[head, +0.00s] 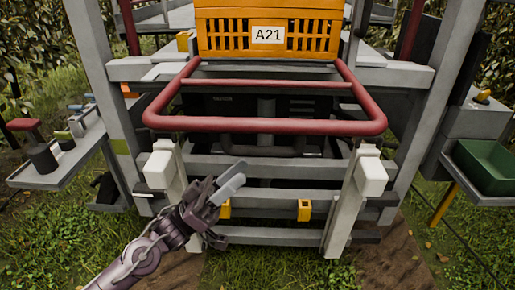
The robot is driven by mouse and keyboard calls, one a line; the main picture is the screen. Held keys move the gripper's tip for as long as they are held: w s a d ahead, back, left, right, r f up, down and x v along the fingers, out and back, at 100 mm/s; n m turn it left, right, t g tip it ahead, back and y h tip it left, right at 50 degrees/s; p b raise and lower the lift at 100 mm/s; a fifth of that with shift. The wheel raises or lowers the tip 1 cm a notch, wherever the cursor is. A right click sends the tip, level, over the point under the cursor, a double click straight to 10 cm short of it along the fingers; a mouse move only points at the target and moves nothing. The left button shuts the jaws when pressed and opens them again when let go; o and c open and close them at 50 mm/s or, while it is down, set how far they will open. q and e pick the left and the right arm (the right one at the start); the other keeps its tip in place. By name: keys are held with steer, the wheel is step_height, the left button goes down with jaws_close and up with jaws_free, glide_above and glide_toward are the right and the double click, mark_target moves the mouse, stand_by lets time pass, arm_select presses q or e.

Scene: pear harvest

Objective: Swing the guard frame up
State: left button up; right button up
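The guard frame (265,125) is a red tubular frame with a wide front bar, two side bars and a thinner cross bar behind. It juts out towards me in front of the machine, its side bars running back to below the orange crate. My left gripper (238,178) is below the front bar, left of the middle, pointing up and right. It looks apart from the frame, with nothing visible in it. Its two grey fingers overlap in this view, so their gap cannot be judged. My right gripper is not in view.
An orange crate (228,36) marked A21 stands behind the frame. Pale posts with white blocks (371,177) flank the lower grey rails (275,195), which carry two yellow brackets (304,210). A tray of tools (72,165) is at left, a green bin (482,167) at right. Grass lies in front.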

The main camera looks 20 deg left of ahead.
mark_target(265, 156)
arm_select(q)
steer(key=shift+g+h, duration=0.3)
steer(key=x, duration=0.2)
steer(key=p+x, duration=0.1)
steer(key=x, duration=0.2)
steer(key=s+p+x, duration=0.1)
steer(key=x, duration=0.1)
steer(key=shift+d+r, duration=0.15)
steer(key=shift+r, duration=0.25)
steer(key=shift+w+d+r, duration=0.2)
steer(key=shift+d+r, duration=0.05)
steer(key=shift+d, duration=0.05)
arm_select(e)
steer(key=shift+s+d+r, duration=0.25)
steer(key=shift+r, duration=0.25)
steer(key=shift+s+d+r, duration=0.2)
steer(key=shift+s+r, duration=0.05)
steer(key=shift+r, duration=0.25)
arm_select(q)
steer(key=c, duration=0.5)
jaws_close()
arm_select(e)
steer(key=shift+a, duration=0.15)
